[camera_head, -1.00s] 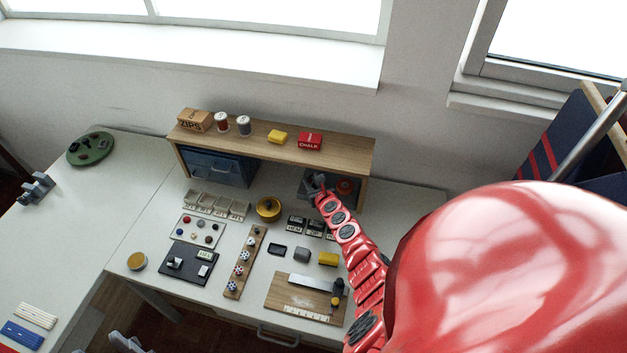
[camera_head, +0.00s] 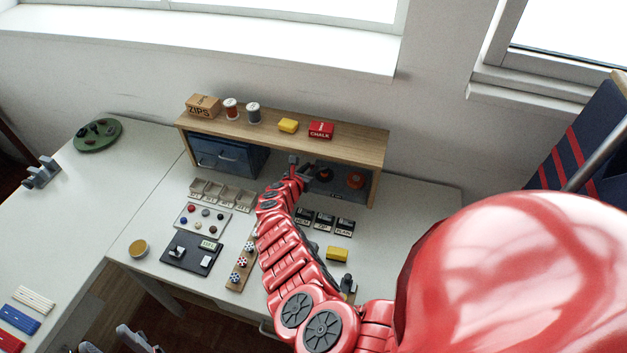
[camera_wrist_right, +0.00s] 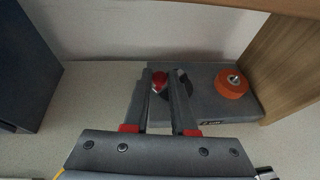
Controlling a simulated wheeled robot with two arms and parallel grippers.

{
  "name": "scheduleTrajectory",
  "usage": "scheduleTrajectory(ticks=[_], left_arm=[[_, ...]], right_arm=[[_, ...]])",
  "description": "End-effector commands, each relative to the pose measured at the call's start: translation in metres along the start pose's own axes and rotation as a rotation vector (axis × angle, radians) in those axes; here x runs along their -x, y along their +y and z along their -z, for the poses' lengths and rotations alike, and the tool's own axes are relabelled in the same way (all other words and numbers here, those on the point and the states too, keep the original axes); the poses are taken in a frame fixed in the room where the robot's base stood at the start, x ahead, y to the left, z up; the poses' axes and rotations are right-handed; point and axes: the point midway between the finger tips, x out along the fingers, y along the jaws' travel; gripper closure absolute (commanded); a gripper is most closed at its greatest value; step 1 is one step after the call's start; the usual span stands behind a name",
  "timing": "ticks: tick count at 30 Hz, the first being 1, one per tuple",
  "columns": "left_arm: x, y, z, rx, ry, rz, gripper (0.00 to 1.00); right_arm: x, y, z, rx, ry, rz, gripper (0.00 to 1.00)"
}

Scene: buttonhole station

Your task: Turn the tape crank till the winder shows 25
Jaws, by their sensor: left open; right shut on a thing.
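The tape winder is a dark grey box (camera_wrist_right: 205,75) under the right half of the wooden shelf. An orange tape roll (camera_wrist_right: 232,83) sits on its right side, and it also shows in the head view (camera_head: 355,180). A dark crank hub (camera_head: 323,173) is on its left side. My right gripper (camera_wrist_right: 168,72) is shut on the crank's red knob (camera_wrist_right: 158,82), at the left of the hub. It also shows in the head view (camera_head: 299,166). A small label on the box front is too small to read. My left gripper (camera_head: 110,342) is open and empty at the bottom edge.
The wooden shelf (camera_head: 350,142) roofs the winder, and its right wall (camera_wrist_right: 285,65) stands close beside it. A blue drawer unit (camera_head: 226,155) stands at the left under the shelf. Trays, buttons and black labelled boxes (camera_head: 323,222) lie in front.

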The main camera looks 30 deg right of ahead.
Motion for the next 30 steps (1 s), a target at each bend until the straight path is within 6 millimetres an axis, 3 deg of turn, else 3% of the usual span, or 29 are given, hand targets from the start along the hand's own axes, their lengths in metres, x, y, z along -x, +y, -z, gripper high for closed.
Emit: scheduleTrajectory(ticks=[1, 3, 13, 21, 30], left_arm=[[0.025, 0.001, -0.004, 0.0, 0.0, 0.0, 0.5], [0.042, 0.002, -0.007, 0.0, 0.0, 0.0, 0.5], [0.109, 0.005, -0.018, 0.0, 0.0, 0.0, 0.5], [0.134, 0.007, -0.022, 0.0, 0.0, 0.0, 0.5], [0.137, 0.007, -0.023, 0.0, 0.0, 0.0, 0.5]], right_arm=[[-0.006, 0.004, 0.011, -0.022, 0.003, 0.032, 1.0], [-0.008, 0.006, 0.011, -0.04, 0.004, 0.077, 1.0], [-0.014, 0.012, 0.005, -0.104, 0.002, 0.241, 1.0], [-0.015, 0.014, -0.001, -0.127, 0.001, 0.305, 1.0], [-0.013, 0.015, -0.004, -0.132, 0.001, 0.323, 1.0]])
